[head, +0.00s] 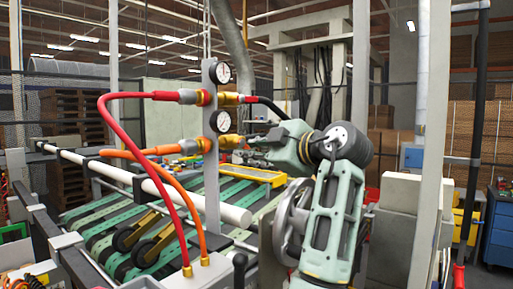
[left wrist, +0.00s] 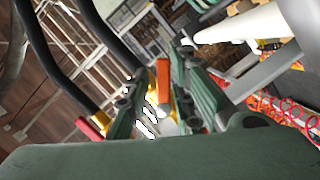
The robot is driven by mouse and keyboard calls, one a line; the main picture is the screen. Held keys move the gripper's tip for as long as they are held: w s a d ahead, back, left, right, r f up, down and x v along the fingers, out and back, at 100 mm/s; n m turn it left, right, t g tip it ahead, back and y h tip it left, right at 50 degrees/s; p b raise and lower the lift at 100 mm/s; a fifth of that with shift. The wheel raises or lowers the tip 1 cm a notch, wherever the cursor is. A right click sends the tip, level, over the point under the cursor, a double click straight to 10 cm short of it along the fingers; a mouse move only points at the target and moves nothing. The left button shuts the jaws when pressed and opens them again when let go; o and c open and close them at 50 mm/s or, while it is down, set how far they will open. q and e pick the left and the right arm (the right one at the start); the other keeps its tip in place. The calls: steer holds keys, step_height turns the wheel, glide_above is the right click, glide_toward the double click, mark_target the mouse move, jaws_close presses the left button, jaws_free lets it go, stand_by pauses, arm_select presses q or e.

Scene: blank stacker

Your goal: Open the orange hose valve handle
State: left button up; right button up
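The orange valve handle (left wrist: 163,80) shows in the left wrist view as a short orange bar beside its brass body. The fingers of my left gripper (left wrist: 160,90) stand apart on either side of it; the right-hand finger looks close to the handle, but contact is unclear. In the head view my left gripper (head: 258,141) is at the brass fitting (head: 230,142) on the right of the grey post, at the level of the orange hose (head: 165,150). The handle is hard to make out there, hidden by the gripper. My right gripper is not in view.
Above, a red hose (head: 125,96) and its brass fitting (head: 228,98) sit on the same post (head: 211,185) with two gauges (head: 221,72). A red handle (left wrist: 90,128) lies left of the gripper in the wrist view. A conveyor with green strips (head: 110,215) stands below.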

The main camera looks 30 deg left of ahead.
arm_select(q)
steer(key=s+d+r+n+t+y+b, duration=0.1)
steer(key=s+d+r+n+b, duration=0.1)
steer(key=d+n, duration=0.5)
steer(key=shift+s+d+y+b, duration=0.2)
steer(key=shift+d+y+b, duration=0.1)
steer(key=shift+d+b, duration=0.55)
stand_by(0.5)
stand_by(0.4)
